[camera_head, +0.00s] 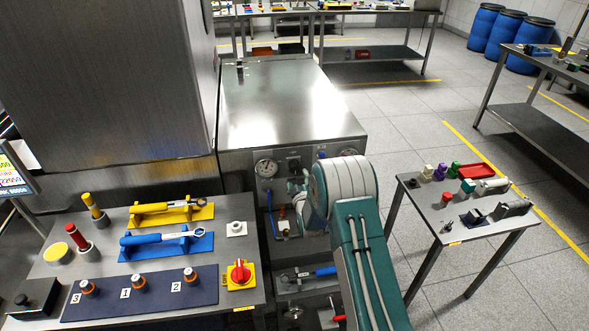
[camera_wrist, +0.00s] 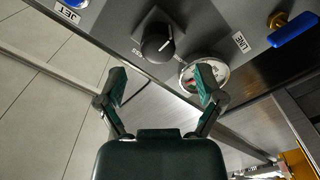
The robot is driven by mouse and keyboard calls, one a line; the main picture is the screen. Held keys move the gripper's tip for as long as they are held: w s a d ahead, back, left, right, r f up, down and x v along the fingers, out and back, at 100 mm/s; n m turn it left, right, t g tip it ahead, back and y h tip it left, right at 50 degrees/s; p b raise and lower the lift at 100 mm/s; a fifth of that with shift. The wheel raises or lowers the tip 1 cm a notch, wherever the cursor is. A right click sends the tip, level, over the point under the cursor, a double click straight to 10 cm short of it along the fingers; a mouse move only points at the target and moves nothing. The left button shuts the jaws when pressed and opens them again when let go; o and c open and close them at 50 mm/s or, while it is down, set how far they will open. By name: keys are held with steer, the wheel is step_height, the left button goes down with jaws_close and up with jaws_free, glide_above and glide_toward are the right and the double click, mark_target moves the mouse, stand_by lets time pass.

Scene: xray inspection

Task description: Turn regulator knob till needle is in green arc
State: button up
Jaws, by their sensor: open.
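The black round regulator knob (camera_wrist: 158,43) sits on a dark square plate on the grey panel in the wrist view, with a white pointer line on it. A round white dial gauge (camera_wrist: 188,77) lies to its right, partly covered by my right finger; I cannot read its needle or see a green arc. My gripper (camera_wrist: 162,78) is open and empty, its two green fingertips apart, just below the knob in the picture and not around it. In the head view, the panel's left gauge (camera_head: 266,167) shows, while my arm covers much of the panel.
A blue-handled valve (camera_wrist: 293,31) and a LINE label (camera_wrist: 240,42) are right of the knob; a blue button (camera_wrist: 77,3) is upper left. The left bench (camera_head: 225,300) holds wrenches and a red knob; a small side table (camera_head: 437,222) stands right.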

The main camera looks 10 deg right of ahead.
mark_target(295, 170)
steer(key=shift+w, duration=2.9)
steer(key=c, duration=1.1)
